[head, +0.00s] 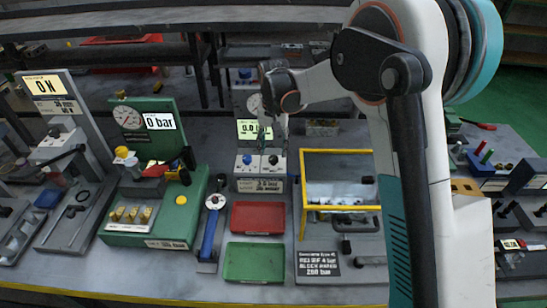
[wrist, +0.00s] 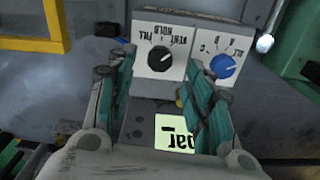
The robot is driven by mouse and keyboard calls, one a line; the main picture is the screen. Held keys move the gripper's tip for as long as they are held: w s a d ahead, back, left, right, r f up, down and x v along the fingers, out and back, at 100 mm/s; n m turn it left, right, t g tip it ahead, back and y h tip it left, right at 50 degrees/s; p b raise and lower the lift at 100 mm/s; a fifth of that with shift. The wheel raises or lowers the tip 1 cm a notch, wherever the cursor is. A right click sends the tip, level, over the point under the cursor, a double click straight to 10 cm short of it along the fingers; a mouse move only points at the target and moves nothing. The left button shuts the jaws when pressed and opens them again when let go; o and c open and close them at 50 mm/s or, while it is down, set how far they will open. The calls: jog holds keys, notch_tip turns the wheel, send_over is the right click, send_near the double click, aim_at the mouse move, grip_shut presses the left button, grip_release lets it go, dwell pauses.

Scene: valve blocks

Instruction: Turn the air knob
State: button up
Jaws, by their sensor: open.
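A white panel box (head: 260,164) stands at the middle of the bench, with a blue knob and a black knob on its face. The black knob (wrist: 161,58) has labels reading FILL, VENT and HOLD, upside down in the wrist view. The blue knob (wrist: 223,66) has letters around it and sits to its right there. No label reading "air" is legible. My gripper (head: 274,136) is above the panel in the head view. In the wrist view my gripper (wrist: 155,68) has its two teal fingers apart, the black knob showing between them. Contact cannot be told.
Behind the panel are a round gauge and a lit display (head: 249,129). A yellow frame (head: 341,152) stands to the right. A red tray (head: 257,218) and a green tray (head: 253,262) lie in front. A green valve block (head: 190,215) is at the left.

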aim_at(273, 157)
jog(key=shift+f+b, duration=0.4)
jog(key=shift+f, duration=1.65)
jog(key=shift+c, duration=0.4)
jog(key=c, duration=1)
